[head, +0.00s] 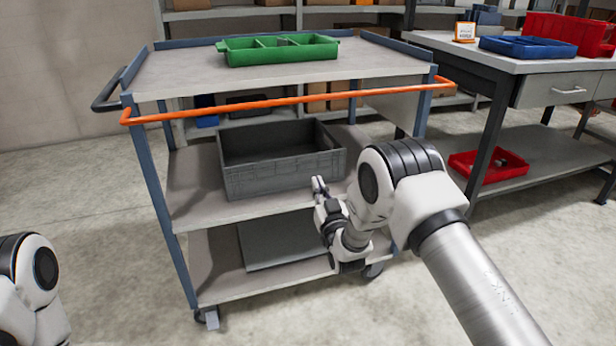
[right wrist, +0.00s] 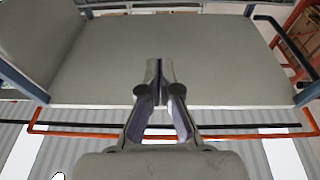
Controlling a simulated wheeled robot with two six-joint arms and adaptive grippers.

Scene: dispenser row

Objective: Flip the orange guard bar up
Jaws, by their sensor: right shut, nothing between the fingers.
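The orange guard bar (head: 285,100) runs across the front of the trolley, just below the front edge of its top shelf (head: 180,75). It has a bent end at each side of the trolley. In the right wrist view the orange bar (right wrist: 80,134) crosses low in the picture, behind my fingers. My right gripper (head: 318,184) is shut and empty, below the bar and in front of the middle shelf. Its closed fingers also show in the right wrist view (right wrist: 160,75). My left gripper is out of view; only part of my left arm shows.
A grey crate (head: 285,176) stands on the middle shelf, close behind my right gripper. A green divided tray (head: 280,58) sits on the top shelf. A workbench (head: 480,62) with blue and red bins stands at the right. The floor at left is clear.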

